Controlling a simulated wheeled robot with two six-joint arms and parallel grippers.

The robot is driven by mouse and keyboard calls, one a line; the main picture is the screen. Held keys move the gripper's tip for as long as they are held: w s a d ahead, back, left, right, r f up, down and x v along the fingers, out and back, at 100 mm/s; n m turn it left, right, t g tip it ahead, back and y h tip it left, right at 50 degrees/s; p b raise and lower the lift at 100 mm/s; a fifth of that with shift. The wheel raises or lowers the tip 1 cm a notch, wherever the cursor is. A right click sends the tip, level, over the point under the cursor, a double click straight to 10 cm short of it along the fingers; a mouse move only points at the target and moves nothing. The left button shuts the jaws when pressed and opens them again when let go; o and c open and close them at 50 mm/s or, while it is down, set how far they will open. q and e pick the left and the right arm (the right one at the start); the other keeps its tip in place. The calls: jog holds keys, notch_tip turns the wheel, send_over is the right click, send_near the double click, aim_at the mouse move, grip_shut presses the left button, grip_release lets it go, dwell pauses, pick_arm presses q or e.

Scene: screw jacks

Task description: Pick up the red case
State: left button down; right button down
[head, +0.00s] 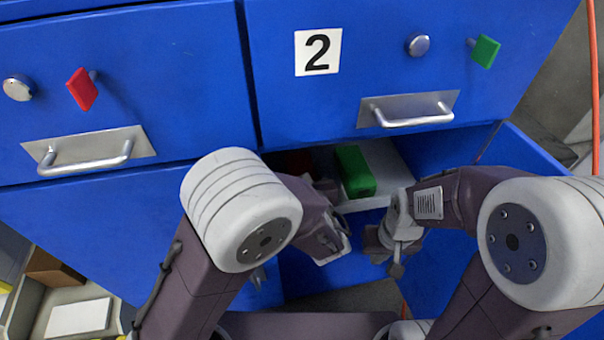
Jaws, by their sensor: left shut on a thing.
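The red case (300,162) shows only as a dark red patch in shadow inside the open lower drawer, left of the green case. My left arm hides much of it. My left gripper (325,188) reaches into the drawer at the red case and is shut on it; its fingertips are mostly hidden. I cannot tell whether the case is lifted off its support. My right gripper (385,252) hangs over the drawer, right of the left one, apart from the cases. Its jaw opening is not clear.
A green case (355,172) lies on a pale tray (392,163) in the drawer (530,160), close to my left gripper. Above are blue cabinet fronts with metal handles (415,119), a number 2 label (318,52), and red (82,90) and green (485,51) tags.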

aim_at(302, 172)
pick_arm(q)
notch_tip(302, 172, up, 8)
jog(key=p, duration=0.4)
jog(key=shift+f+p, duration=0.15)
jog(key=shift+p, duration=0.25)
jog(key=s+d+p, duration=0.1)
jog(key=s+p, duration=0.1)
jog(key=s, duration=0.7)
jog(key=s+d+f+p, duration=0.1)
jog(key=s+d+p, duration=0.1)
jog(key=s, duration=0.6)
jog(key=shift+s+d+p, duration=0.25)
jog(key=shift+s+p, duration=0.05)
jog(key=shift+s, duration=0.1)
